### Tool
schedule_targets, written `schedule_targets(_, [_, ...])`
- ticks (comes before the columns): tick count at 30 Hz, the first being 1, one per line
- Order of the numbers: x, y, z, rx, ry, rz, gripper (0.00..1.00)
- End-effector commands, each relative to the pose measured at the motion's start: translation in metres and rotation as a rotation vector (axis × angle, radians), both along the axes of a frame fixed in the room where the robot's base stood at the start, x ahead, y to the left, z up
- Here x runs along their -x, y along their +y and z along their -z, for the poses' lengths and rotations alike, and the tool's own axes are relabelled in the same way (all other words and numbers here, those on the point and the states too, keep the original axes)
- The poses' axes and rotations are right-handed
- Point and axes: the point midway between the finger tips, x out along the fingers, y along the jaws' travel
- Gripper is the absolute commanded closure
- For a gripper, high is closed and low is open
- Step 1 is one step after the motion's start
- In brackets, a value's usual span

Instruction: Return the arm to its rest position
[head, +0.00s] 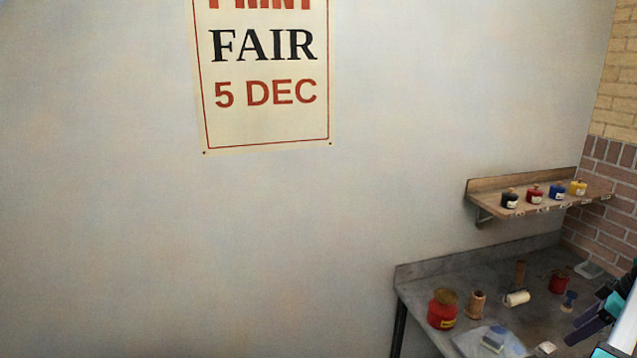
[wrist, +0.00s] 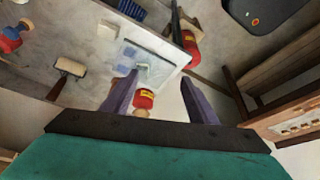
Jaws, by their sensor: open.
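My gripper (head: 584,330) is at the lower right edge of the head view, over the right part of the grey bench (head: 411,270). Only part of my arm shows there. In the wrist view, my gripper's two dark purple fingers (wrist: 160,92) stand apart with nothing clamped between them. A small red container with a yellow label (wrist: 145,99) shows in the gap, apparently beyond the fingers. How far it is from them I cannot tell.
On the bench are a red can (head: 442,312), a wooden piece (head: 476,304), a white roller (head: 517,298) and another red pot (head: 559,283). A wall shelf (head: 530,203) above holds several ink pots. A poster (head: 265,120) hangs on the open wall at left.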

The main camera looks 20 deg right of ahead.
Motion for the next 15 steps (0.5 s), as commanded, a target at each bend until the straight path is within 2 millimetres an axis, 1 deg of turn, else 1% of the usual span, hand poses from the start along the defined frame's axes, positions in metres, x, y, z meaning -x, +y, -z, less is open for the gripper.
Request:
schedule_targets(2, [0.0, 0.0, 0.0, 0.0, 0.0, 0.0, 0.46])
schedule_targets(8, [-0.02, 0.011, 0.005, -0.002, 0.001, -0.032, 0.46])
schedule_targets(15, [-0.047, 0.028, 0.021, -0.018, 0.007, -0.078, 0.46])
